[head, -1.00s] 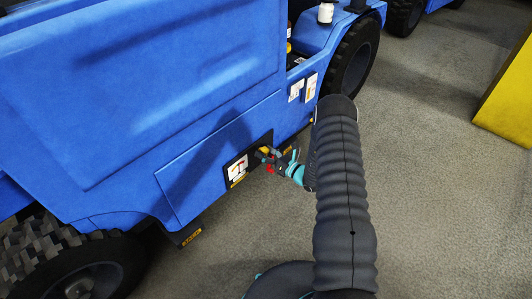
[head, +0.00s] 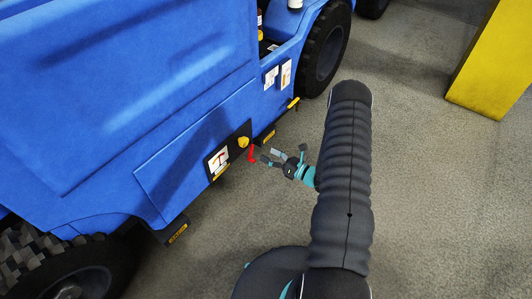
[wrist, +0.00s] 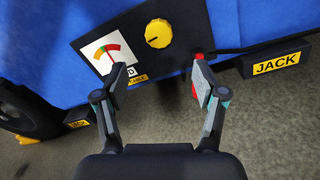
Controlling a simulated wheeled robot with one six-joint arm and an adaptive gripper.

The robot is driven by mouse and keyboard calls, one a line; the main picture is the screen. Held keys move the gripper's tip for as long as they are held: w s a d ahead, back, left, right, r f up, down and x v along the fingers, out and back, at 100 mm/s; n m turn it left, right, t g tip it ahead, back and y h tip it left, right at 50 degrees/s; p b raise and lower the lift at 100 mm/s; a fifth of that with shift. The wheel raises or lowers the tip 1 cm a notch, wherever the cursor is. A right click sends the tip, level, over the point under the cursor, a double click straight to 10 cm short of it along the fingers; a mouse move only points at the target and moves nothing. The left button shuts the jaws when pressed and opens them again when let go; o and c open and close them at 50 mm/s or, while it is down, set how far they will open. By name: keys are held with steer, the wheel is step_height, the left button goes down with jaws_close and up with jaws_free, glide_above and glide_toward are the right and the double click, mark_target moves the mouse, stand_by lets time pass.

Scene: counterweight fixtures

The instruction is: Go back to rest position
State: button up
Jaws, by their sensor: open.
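My gripper (head: 284,155) is open and empty, a short way off the side of a blue vehicle (head: 190,130). In the wrist view its two fingers (wrist: 160,76) stand wide apart, pointing at a dark panel (wrist: 185,15). The panel carries a yellow round knob (wrist: 159,33) and a gauge plate (wrist: 105,50) with a coloured scale. A red lever (head: 251,154) hangs at the panel's right end in the head view. In the wrist view the right finger partly hides it. My gripper appears apart from the panel.
A JACK label (wrist: 277,64) marks a dark block right of the panel. A black wheel (head: 325,48) stands at the vehicle's far end, another (head: 80,270) at the near left. A yellow block (head: 500,60) stands at upper right. The grey floor between is clear.

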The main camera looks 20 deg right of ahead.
stand_by(0.5)
steer(key=s+a+f+n+g+y, duration=0.2)
steer(key=s+a+n+g+y, duration=0.1)
steer(key=s+a+n+g, duration=0.4)
steer(key=s+a+r+n+g+h, duration=0.1)
steer(key=s+r+n+g, duration=0.6)
steer(key=s+r+n, duration=0.15)
steer(key=s+r+n+t+h, duration=0.1)
steer(key=s+r+n+h, duration=0.3)
steer(key=r, duration=0.7)
steer(key=s+r+n+t+h, duration=0.2)
steer(key=s+r+n+h, duration=0.3)
steer(key=r, duration=0.6)
steer(key=s+r+n+t+h, duration=0.2)
steer(key=s+r+n+h, duration=0.2)
steer(key=s+r+n, duration=0.3)
step_height(320, 180, up, 4)
steer(key=shift+d+r+n, duration=0.25)
steer(key=shift+n, duration=0.3)
